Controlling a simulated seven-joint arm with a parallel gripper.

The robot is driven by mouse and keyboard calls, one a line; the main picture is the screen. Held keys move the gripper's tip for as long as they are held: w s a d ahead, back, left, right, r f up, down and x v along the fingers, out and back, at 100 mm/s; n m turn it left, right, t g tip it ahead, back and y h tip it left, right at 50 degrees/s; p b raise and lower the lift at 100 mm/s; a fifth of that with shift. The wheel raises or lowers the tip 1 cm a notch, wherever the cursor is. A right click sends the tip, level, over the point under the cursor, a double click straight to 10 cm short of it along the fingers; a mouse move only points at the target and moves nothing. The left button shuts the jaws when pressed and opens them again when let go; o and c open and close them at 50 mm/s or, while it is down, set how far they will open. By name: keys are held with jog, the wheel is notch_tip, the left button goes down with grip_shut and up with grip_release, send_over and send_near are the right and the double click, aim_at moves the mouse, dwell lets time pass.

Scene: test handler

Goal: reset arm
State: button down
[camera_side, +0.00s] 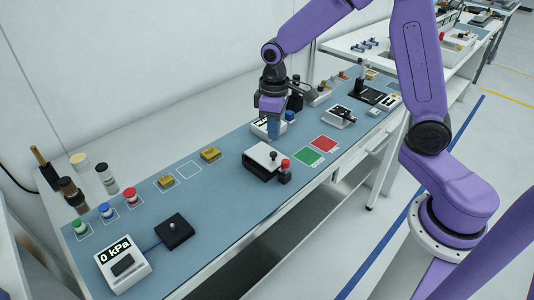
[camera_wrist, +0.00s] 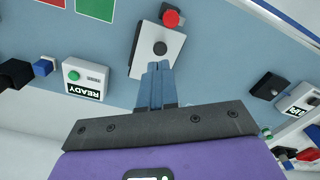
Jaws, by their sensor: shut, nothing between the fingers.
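My purple arm holds my gripper (camera_side: 273,128) above the blue mat (camera_side: 222,202), near the middle of the bench. In the wrist view my gripper (camera_wrist: 158,68) has its two blue fingers together with nothing between them. A white test fixture (camera_side: 262,157) with a black base and a red knob (camera_side: 285,163) stands in front of the gripper in the side view. In the wrist view the fixture (camera_wrist: 160,38) lies just beyond the fingertips. The fingers look apart from it.
A READY box (camera_wrist: 85,78) stands beside the gripper. Green (camera_side: 307,156) and red (camera_side: 324,144) squares lie at the mat's front. A pressure gauge box (camera_side: 122,262), a black block (camera_side: 174,230), coloured-cap bottles and brass blocks (camera_side: 210,155) stand at the left. Bare mat lies between.

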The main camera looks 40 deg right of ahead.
jog(key=shift+r, duration=0.35)
jog(key=s+r+n, duration=0.2)
jog(key=s+n, duration=0.1)
jog(key=s, duration=1)
jog(key=s+r+n, duration=0.2)
jog(key=s+n, duration=0.1)
jog(key=s, duration=1.1)
jog(key=shift+d+r+n, duration=0.3)
jog(key=shift+d, duration=0.05)
